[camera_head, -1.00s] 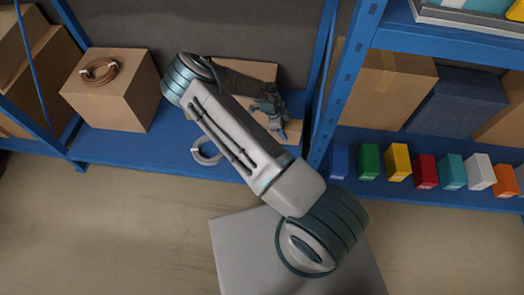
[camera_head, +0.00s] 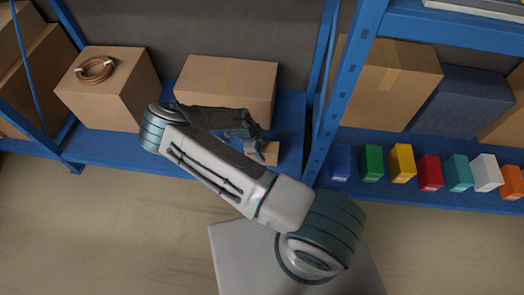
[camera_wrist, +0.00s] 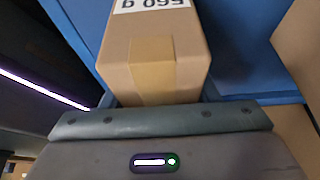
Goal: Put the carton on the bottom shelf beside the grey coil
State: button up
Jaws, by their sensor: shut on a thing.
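The small brown carton (camera_wrist: 156,62) fills the middle of the wrist view, with a tape strip and a white printed label. In the head view a bit of the carton (camera_head: 270,152) shows beside my gripper (camera_head: 254,149), which is shut on it near the front of the blue bottom shelf (camera_head: 115,150). I cannot tell whether the carton touches the shelf. The grey coil is not visible now; my arm covers the place on the shelf where it lay.
A large box (camera_head: 228,78) stands behind my gripper. Left of it another box (camera_head: 110,100) carries a brown coil (camera_head: 96,70). A blue upright (camera_head: 345,85) stands just right of the carton. Several small coloured boxes (camera_head: 402,163) line the right bay.

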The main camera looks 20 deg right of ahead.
jog(key=shift+r, duration=0.1)
jog(key=o, duration=1.4)
